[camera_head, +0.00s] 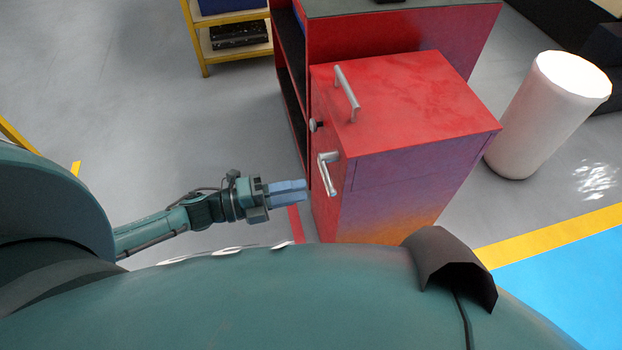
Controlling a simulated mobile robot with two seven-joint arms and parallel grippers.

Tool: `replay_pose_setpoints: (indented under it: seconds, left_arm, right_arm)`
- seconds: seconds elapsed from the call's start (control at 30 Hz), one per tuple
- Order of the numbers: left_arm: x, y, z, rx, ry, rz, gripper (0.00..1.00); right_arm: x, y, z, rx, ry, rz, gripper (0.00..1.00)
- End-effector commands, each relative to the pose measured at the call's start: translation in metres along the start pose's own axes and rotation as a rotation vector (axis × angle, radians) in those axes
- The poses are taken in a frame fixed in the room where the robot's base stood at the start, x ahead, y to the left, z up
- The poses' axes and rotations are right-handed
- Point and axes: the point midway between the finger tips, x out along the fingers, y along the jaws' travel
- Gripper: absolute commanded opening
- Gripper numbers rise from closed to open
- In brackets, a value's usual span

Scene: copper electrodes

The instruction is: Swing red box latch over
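The red box (420,100) stands right of centre, its side fading to purple and orange. A silver lever-like latch (328,174) sits on its left-facing side near the top edge. A silver bar handle (347,92) is on the top, and a small round knob (316,125) is on the left edge. My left gripper (304,191) reaches in from the left, with its blue fingers together and nothing seen between them. It points at the box just left of the latch, and looks apart from it. My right gripper is not in view.
A red shelf cabinet (400,28) stands directly behind the box. A white cylinder (548,115) stands to the right. A yellow shelf rack (230,52) is at the back left. The grey floor left of the box is clear.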

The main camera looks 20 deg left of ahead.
Motion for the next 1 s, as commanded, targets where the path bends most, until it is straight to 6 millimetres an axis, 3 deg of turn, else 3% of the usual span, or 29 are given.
replay_pose_setpoints:
  seconds: [0.43, 1.0]
  left_arm:
    - [0.056, 0.000, 0.001, -0.002, -0.002, -0.002, 0.32]
    - [0.062, 0.000, 0.000, -0.005, -0.003, 0.000, 0.32]
  right_arm:
    - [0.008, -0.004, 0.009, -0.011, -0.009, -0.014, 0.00]
    - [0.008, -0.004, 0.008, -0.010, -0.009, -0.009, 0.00]
